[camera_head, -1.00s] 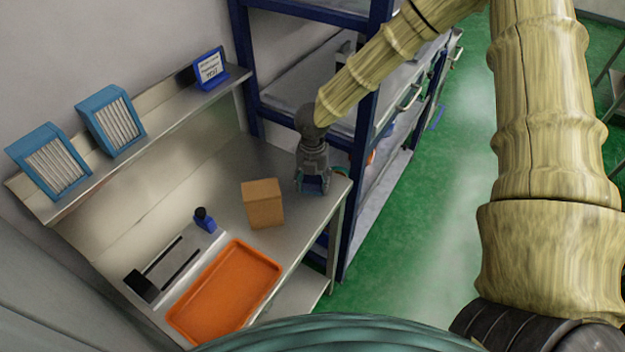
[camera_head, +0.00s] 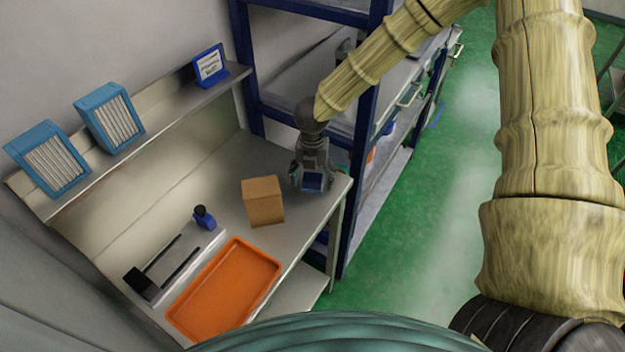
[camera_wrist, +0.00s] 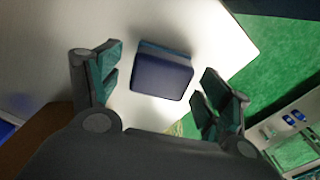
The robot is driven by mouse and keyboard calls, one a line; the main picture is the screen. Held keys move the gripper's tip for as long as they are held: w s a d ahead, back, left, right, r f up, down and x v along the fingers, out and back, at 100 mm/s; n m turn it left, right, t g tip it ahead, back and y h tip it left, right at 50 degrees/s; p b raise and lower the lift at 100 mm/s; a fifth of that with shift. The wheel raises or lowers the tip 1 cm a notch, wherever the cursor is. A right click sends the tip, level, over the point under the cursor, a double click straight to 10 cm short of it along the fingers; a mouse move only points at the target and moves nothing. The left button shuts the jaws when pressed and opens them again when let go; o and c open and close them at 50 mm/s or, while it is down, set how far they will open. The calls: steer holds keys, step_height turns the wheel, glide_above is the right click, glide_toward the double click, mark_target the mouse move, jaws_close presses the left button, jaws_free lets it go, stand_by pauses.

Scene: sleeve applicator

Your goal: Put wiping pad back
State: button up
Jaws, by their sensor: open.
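The wiping pad, as I take it, is a small dark blue block (camera_wrist: 162,78) with a lighter grey-blue edge. It rests on the pale table top near the table's corner. In the head view it shows as a blue patch (camera_head: 313,182) below my gripper (camera_head: 312,172). My gripper is open, with one teal-padded finger on each side of the pad in the wrist view (camera_wrist: 161,66). Gaps show between the pad and both fingers there. The pad's underside is hidden.
A brown box (camera_head: 263,203) stands left of my gripper. An orange tray (camera_head: 272,262) and a grey fixture with dark rails (camera_head: 150,285) lie nearer. A blue-framed rack (camera_head: 362,150) stands close behind on the right. A wall shelf (camera_head: 150,140) runs above the table.

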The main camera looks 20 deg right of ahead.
mark_target(313, 178)
step_height(313, 178, up, 11)
steer(key=b, duration=0.2)
stand_by(0.4)
steer(key=shift+s, duration=0.1)
